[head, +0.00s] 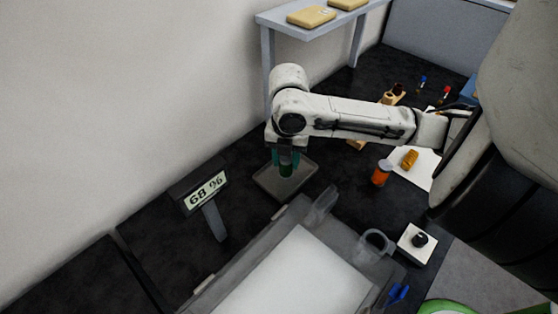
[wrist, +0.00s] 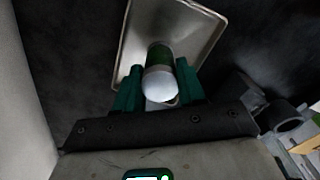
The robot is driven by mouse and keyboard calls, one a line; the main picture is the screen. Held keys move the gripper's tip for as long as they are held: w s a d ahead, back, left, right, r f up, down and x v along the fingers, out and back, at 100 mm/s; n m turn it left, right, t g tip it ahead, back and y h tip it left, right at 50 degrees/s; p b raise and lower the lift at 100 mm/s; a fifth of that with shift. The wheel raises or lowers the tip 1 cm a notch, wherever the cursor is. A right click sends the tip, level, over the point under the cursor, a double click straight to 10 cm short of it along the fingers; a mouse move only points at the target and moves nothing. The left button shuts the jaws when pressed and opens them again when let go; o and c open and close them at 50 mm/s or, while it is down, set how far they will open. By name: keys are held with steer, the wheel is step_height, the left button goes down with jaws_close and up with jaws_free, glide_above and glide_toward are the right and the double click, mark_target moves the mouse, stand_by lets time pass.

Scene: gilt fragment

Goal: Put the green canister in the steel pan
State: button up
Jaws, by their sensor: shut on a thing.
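The green canister (wrist: 158,62) is a small cylinder with a pale rounded end. In the wrist view it stands between the two teal fingers of my gripper (wrist: 157,88), which is shut on it. The steel pan (wrist: 206,15) is a shallow grey tray with a low rim, behind the canister in that view. In the head view my gripper (head: 286,163) points down over the pan (head: 299,180), and the canister (head: 286,170) shows dark green below the fingers. I cannot tell whether the canister touches the pan floor.
A display reading 68 % (head: 207,190) stands left of the pan. A grey frame with a white panel (head: 290,280) lies in front. An orange bottle (head: 381,174) stands to the right, near a white sheet (head: 417,171). A shelf (head: 290,22) is behind.

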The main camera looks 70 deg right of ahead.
steer(key=shift+f, duration=0.15)
steer(key=o, duration=1.1)
steer(key=shift+c, duration=0.2)
step_height(320, 180, up, 12)
steer(key=shift+r+p, duration=0.25)
steer(key=shift+p, duration=0.15)
